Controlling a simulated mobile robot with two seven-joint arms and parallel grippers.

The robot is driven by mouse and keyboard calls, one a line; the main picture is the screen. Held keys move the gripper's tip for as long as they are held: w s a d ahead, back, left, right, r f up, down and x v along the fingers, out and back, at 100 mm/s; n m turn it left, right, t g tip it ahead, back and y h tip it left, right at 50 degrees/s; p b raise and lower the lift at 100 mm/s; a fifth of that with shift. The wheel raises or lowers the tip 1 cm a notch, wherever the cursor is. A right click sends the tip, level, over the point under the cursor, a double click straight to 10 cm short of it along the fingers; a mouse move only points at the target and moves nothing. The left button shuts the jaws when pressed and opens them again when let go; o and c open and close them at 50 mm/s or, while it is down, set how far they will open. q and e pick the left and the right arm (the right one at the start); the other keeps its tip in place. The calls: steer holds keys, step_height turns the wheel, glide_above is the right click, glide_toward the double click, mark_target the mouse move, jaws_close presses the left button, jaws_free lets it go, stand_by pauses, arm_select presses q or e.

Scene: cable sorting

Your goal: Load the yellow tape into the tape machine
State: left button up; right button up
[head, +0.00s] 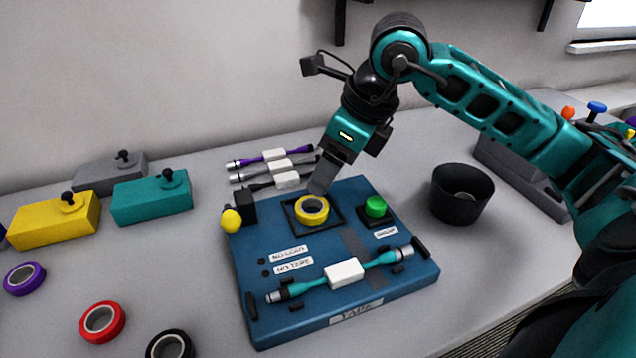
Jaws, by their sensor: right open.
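The yellow tape (312,210) is a small roll lying in the dark square recess of the blue tape machine (318,245). My right gripper (319,188) is just above and behind the roll, pointing down. It is open, and its fingertips seem clear of the tape, though the gap is hard to judge. The machine has a green button (376,207) to the right of the recess and a yellow ball-tipped lever (231,220) on its left. A teal cable with a white block (344,272) lies across the machine's front. My left gripper is not in view.
Purple (24,278), red (103,322) and black (170,346) tape rolls lie at the left. Yellow (55,219), teal (152,200) and grey boxes stand behind them. Several cables (272,168) lie behind the machine. A black bin (461,194) stands to its right.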

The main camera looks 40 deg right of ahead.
steer(key=v, duration=0.4)
stand_by(0.6)
